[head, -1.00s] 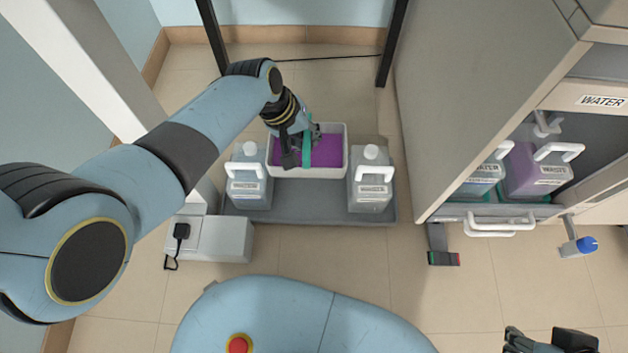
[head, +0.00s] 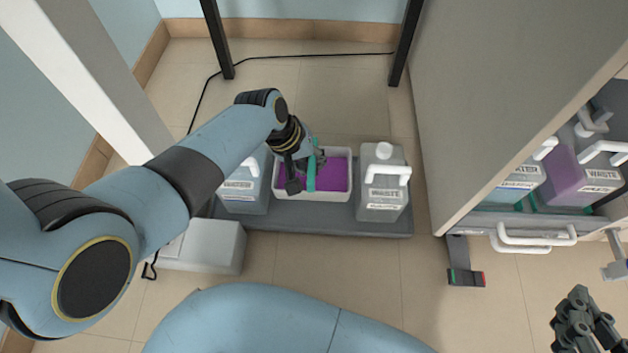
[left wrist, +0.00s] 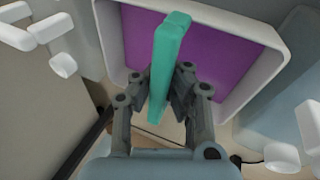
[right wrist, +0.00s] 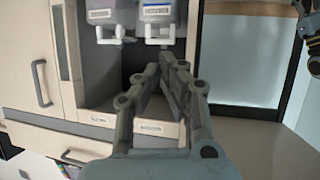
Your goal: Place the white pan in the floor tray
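The white pan (head: 315,195), with a purple inside and a teal bar across it, is in the head view between two bottles, over the grey floor tray (head: 330,219). I cannot tell whether its underside touches the tray. My left gripper (head: 304,180) is at the pan's teal bar. In the left wrist view, its fingers (left wrist: 168,100) are closed on either side of the bar, with the pan's white rim (left wrist: 272,38) behind. My right gripper (head: 585,325) is far off at the lower right; the right wrist view shows its fingers (right wrist: 163,68) together and empty.
A waste bottle (head: 383,190) stands on the tray right of the pan; another bottle (head: 240,190) stands left, partly behind my arm. A cabinet (head: 520,90) with bottles is at right. A white box (head: 205,248) sits front left. Open floor lies in front.

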